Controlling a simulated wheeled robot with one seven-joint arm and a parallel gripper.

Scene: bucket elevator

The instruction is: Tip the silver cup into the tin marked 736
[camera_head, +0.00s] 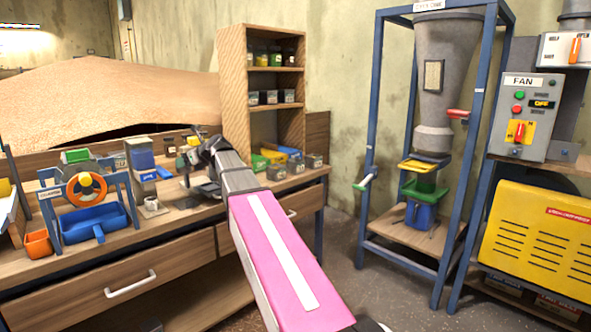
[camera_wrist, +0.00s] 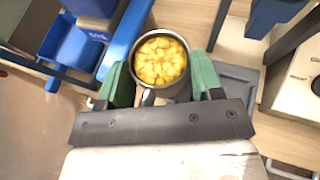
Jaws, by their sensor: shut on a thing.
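The silver cup (camera_wrist: 138,83) is round and filled with yellow pellets, seen from above in the wrist view. My gripper (camera_wrist: 161,79) is shut on it, with a green finger pad on each side. In the head view my gripper (camera_head: 187,163) is over the workbench, left of the wooden shelf; I cannot make out the cup there. Several small dark tins (camera_head: 314,161) stand at the right end of the bench. Their markings are too small to read, so I cannot tell which is marked 736.
Blue equipment (camera_wrist: 70,48) is close left of the cup, a pale box (camera_wrist: 294,78) to its right. On the bench are a hand-cranked machine (camera_head: 86,190) and a small pale cup (camera_head: 152,204). The wooden shelf (camera_head: 233,90) holds jars. A hopper frame (camera_head: 372,130) stands right.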

